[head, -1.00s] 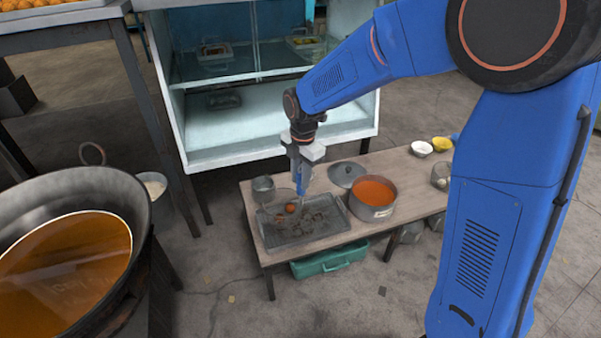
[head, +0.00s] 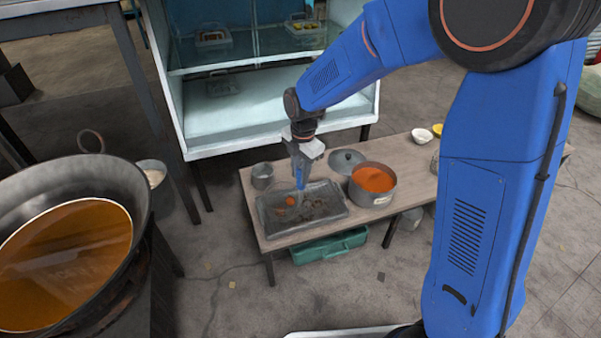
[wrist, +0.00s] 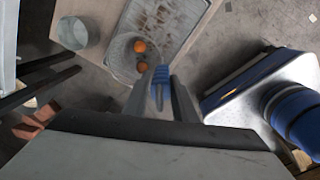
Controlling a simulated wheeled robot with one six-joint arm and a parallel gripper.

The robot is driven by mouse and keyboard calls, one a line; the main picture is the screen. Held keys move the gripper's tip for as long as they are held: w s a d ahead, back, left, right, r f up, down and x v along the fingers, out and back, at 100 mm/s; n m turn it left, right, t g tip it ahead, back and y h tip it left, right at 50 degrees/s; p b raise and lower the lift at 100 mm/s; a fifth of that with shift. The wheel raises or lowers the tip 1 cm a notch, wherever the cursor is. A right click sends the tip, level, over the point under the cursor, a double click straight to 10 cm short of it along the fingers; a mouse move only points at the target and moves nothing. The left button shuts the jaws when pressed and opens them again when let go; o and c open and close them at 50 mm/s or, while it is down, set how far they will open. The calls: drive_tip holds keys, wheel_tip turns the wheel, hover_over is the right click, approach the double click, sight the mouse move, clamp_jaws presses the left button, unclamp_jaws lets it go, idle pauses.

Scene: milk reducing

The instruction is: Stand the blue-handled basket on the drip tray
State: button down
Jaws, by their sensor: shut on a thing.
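My gripper (head: 300,166) is shut on the blue handle (wrist: 160,84) of a round mesh basket, with its arm reaching down over the low table. The basket (wrist: 122,50) shows in the wrist view with orange-brown balls in it. The drip tray (head: 338,222) is a dark grey rectangular tray on the left part of the table, with dark bits on it. The basket is over the tray's left part. I cannot tell whether its bottom touches the tray. In the wrist view the tray (wrist: 190,22) lies behind and right of the basket.
A metal cup (head: 262,176) stands left behind the tray. A glass case (head: 270,110) is behind the table. A large pan of oil (head: 70,250) is at left.

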drive_tip(key=shift+f, duration=0.35)
drive_tip(key=c, duration=1.4)
unclamp_jaws()
drive_tip(key=shift+o, duration=0.2)
wheel_tip(320, 180, up, 17)
drive_tip(key=shift+s+d+r, duration=0.15)
drive_tip(key=shift+s+d, duration=0.15)
drive_tip(key=shift+s, duration=0.05)
drive_tip(key=shift+d, duration=0.1)
drive_tip(key=s+d+r+m+t, duration=0.2)
drive_tip(key=s+d+r+m, duration=0.2)
drive_tip(key=s+d+m, duration=1.1)
drive_tip(key=s+d+f+m+t, duration=0.1)
drive_tip(key=s+d+f+m, duration=0.1)
drive_tip(key=s+d+m, duration=0.2)
drive_tip(key=s+d+f+m+t, duration=0.1)
drive_tip(key=s+d+f+m, duration=0.1)
drive_tip(key=s+d+m, duration=0.3)
drive_tip(key=s+m, duration=0.2)
drive_tip(key=s, duration=0.2)
drive_tip(key=shift+s+d, duration=0.25)
